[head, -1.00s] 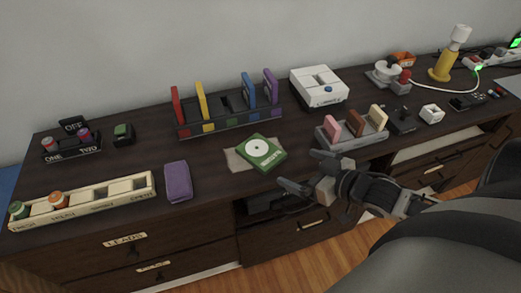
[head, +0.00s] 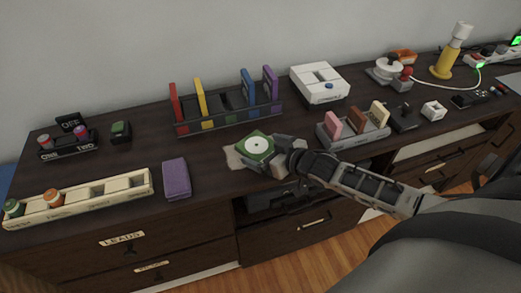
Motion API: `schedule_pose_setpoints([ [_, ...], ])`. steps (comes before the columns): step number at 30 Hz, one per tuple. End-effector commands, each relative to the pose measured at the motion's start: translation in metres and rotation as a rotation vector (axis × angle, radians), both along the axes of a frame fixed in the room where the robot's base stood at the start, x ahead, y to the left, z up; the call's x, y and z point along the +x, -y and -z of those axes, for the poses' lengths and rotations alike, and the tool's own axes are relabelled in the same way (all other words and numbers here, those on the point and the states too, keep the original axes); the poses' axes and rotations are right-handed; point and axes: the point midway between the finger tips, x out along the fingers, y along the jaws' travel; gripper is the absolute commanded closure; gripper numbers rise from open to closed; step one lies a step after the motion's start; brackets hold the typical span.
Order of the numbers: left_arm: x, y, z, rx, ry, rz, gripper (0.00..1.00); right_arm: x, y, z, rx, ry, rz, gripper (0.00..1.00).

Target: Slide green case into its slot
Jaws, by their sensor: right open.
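The green case (head: 256,146), with a white disc on its face, lies on a tan cloth (head: 234,157) near the dresser's front edge. The dark rack (head: 228,117) behind it holds a red, a yellow, a blue and a purple case upright. A gap with a dark green back shows in the middle of the rack, between yellow and blue. My right gripper (head: 273,157) is open at the case's right and front side, with its fingers around or beside that edge. Whether they touch the case cannot be told. My left gripper is not in view.
A purple cloth block (head: 177,179) and a cream tray (head: 82,200) with spools lie to the left. A grey holder (head: 352,131) with pink, brown and cream pieces stands to the right. A white box (head: 319,83) is behind. Bare wood lies between case and rack.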

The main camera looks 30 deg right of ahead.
Motion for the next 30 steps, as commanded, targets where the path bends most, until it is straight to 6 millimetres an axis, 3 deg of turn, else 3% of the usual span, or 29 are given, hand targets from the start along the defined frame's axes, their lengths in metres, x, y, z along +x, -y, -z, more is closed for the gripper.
schedule_pose_setpoints([
  [9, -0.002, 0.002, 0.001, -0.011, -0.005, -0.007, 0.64, 0.005, -0.001, 0.002, -0.001, 0.0, 0.0, 0.03],
  [13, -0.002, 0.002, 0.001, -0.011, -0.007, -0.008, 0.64, 0.005, -0.001, 0.002, -0.001, 0.0, 0.0, 0.39],
  [14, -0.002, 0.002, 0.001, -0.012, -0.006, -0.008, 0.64, 0.005, -0.001, 0.002, -0.001, 0.0, 0.0, 0.42],
  [25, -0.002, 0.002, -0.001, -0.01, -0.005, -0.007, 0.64, 0.005, -0.001, -0.002, -0.001, 0.002, -0.001, 0.42],
  [30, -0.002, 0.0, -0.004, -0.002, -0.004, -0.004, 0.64, 0.006, 0.0, -0.02, -0.001, 0.003, -0.001, 0.42],
])
